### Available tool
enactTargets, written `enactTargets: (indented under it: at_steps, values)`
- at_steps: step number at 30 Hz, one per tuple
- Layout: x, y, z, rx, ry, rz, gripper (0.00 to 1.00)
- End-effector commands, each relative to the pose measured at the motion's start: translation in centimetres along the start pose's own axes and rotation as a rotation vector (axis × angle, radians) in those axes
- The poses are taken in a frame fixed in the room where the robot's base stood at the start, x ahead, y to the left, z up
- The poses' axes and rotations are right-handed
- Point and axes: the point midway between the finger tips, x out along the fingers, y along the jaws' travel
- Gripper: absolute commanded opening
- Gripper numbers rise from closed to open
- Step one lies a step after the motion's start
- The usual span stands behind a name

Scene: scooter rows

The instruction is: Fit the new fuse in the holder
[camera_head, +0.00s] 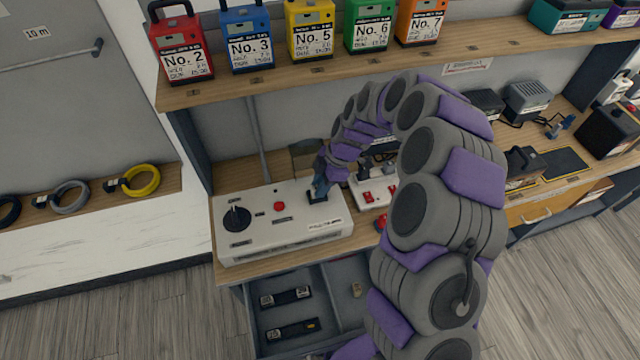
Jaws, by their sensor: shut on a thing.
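My gripper (320,194) points down at the right part of a white box (262,247) on the bench. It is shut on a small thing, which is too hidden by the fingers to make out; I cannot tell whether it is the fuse. The fingertips are at a dark square fitting (316,199) on the box top, perhaps the fuse holder. I cannot tell whether they touch it. The box also has a black dial (236,217) and a red button (279,206).
An open drawer (308,285) below holds two black labelled pieces (286,297) and a small tan piece (356,289). A white unit with red parts (367,197) stands right of the box, partly behind my arm. A shelf (330,68) with coloured numbered packs hangs above.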

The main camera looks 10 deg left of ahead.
Motion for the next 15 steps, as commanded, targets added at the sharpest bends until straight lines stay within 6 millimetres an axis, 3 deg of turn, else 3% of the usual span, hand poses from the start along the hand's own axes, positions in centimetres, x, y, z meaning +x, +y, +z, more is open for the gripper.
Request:
enactTargets:
  at_steps: [11, 12, 15]
  values:
    - [0.68, 0.01, 0.3, 0.0, 0.0, 0.0, 0.0]
    - [0.69, 0.0, 0.3, 0.0, 0.0, 0.0, 0.26]
    - [0.62, 0.0, 0.28, 0.0, 0.0, 0.0, 0.36]
